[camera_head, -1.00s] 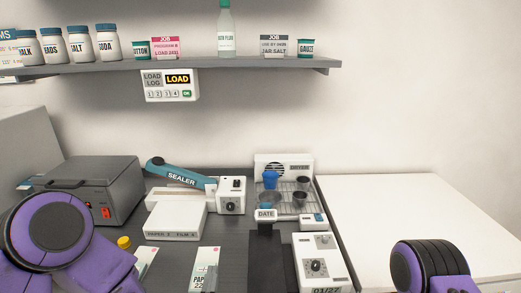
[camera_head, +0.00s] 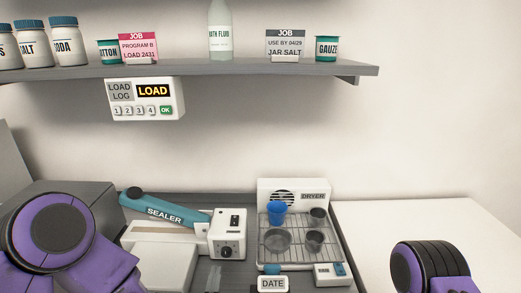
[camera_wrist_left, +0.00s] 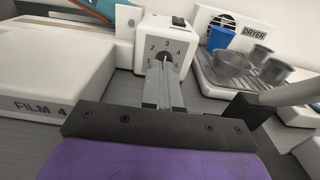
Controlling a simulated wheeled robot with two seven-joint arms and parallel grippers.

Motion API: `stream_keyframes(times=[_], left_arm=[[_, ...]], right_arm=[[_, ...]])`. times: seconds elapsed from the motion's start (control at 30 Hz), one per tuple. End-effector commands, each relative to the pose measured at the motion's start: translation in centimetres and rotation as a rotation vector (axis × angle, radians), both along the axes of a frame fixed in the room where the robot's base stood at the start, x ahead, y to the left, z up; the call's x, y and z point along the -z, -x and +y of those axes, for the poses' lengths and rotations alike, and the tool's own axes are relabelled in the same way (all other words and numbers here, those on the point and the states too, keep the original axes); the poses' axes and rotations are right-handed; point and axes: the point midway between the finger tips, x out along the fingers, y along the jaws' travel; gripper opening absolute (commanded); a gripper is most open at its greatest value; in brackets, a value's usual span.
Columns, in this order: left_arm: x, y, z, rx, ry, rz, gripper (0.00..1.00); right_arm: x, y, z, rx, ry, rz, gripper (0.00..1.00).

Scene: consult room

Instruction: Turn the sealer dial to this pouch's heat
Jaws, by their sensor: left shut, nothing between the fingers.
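The sealer is a white unit (camera_head: 229,233) with a teal arm (camera_head: 165,208) marked SEALER. Its dark round dial (camera_head: 227,252) is on the front face. In the left wrist view the dial (camera_wrist_left: 166,56) has the numbers 1, 2, 3 and 4 around it; its pointer setting is too small to read surely. My left gripper (camera_wrist_left: 164,76) is shut and empty, its fingers straight in front of the dial and overlapping its lower part; contact cannot be told. A white box (camera_wrist_left: 50,80) shows FILM 4. No pouch is clearly visible. My right gripper is out of view.
The dryer (camera_head: 292,190) stands right of the sealer, with a blue cup (camera_head: 277,212) and metal cups on its rack. A DATE sign (camera_head: 272,284) is in front. The shelf (camera_head: 230,70) holds jars and job cards; a LOAD panel (camera_head: 147,98) hangs below. The right white counter (camera_head: 420,225) is clear.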

Motion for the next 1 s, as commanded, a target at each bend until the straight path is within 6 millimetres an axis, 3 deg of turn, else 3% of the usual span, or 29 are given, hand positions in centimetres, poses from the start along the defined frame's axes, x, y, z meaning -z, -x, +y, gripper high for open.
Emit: stream_keyframes(times=[0.17, 0.37, 0.6, 1.0], left_arm=[[-0.2, -1.0, 0.2, -0.005, -0.001, -0.001, 0.0], [-0.2, -4.0, 0.4, -0.008, 0.0, 0.0, 0.0], [0.1, -6.6, 0.4, -0.008, 0.001, -0.001, 0.0], [-0.3, -7.2, 0.2, -0.007, 0.002, -0.009, 0.0]], right_arm=[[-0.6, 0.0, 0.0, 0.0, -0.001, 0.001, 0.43], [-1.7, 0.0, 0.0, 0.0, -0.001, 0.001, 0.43], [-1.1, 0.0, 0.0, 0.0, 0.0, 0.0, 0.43], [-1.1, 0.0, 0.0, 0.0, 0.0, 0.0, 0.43]])
